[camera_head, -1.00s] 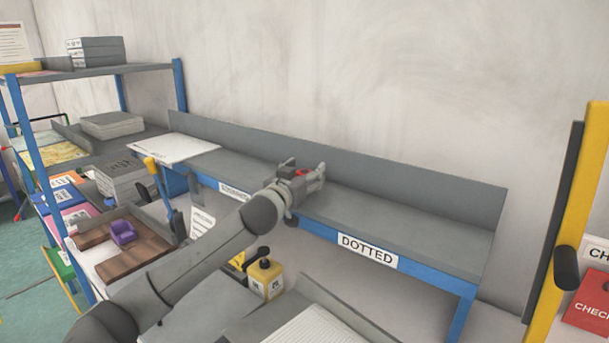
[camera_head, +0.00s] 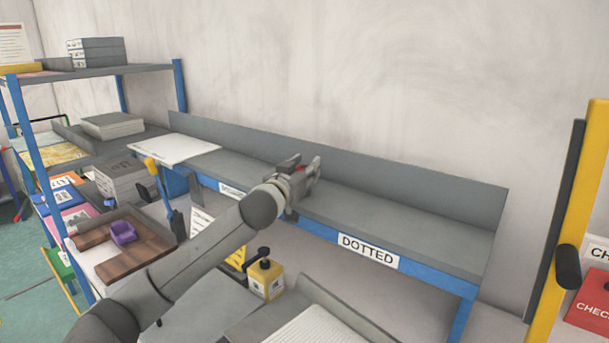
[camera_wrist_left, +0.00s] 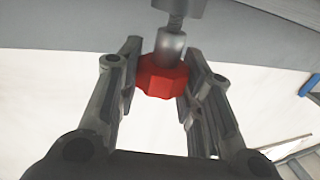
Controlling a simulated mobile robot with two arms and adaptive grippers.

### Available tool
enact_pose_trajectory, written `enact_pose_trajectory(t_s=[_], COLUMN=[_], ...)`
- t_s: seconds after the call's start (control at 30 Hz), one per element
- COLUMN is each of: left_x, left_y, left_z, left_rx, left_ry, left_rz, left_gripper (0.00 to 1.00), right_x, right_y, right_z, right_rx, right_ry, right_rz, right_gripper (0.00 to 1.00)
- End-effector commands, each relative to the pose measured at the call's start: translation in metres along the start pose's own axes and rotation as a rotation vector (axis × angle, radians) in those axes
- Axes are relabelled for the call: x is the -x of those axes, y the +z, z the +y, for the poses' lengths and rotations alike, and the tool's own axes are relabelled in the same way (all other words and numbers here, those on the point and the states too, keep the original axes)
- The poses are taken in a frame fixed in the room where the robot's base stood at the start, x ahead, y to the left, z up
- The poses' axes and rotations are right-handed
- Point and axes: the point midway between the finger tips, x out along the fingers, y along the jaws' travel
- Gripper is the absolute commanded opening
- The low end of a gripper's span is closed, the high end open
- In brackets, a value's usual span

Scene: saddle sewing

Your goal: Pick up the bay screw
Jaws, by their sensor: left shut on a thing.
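The bay screw (camera_wrist_left: 163,75) has a red lobed knob, a grey collar and a threaded shank. In the left wrist view it sits between the two dark fingers of my left gripper (camera_wrist_left: 160,88), which is shut on the knob. The shank points to the top of the view, where its end meets a grey block (camera_wrist_left: 178,7); I cannot tell if it is threaded in. In the head view my left gripper (camera_head: 308,177) is over the long grey shelf (camera_head: 390,214), and only a little red shows there. My right gripper is not in view.
The shelf has a blue front edge with a "DOTTED" label (camera_head: 368,250) and a raised back. White sheets (camera_head: 180,148) lie at its left end. A yellow post (camera_head: 570,220) is at the right. The shelf's right half is clear.

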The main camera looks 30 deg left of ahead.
Motion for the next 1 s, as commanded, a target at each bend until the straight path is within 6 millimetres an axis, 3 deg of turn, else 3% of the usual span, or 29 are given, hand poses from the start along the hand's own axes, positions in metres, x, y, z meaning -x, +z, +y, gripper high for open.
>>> enact_pose_trajectory(t_s=[0.13, 0.4, 0.7, 1.0], left_x=[0.002, 0.053, 0.116, 0.135], left_y=[-0.024, -0.082, -0.106, -0.122], left_z=[-0.001, -0.014, -0.031, -0.036], left_rx=[0.001, -0.003, -0.005, -0.001], left_ry=[0.000, -0.001, -0.002, 0.000], left_rz=[0.008, 0.009, 0.003, -0.001], left_gripper=[0.11, 0.11, 0.11, 0.11], right_x=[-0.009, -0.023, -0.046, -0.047], right_y=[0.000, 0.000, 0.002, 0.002], right_z=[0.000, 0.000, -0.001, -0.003], right_rx=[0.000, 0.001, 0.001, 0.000], right_ry=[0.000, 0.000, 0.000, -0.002], right_rz=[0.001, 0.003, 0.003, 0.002], right_gripper=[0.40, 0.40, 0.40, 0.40])
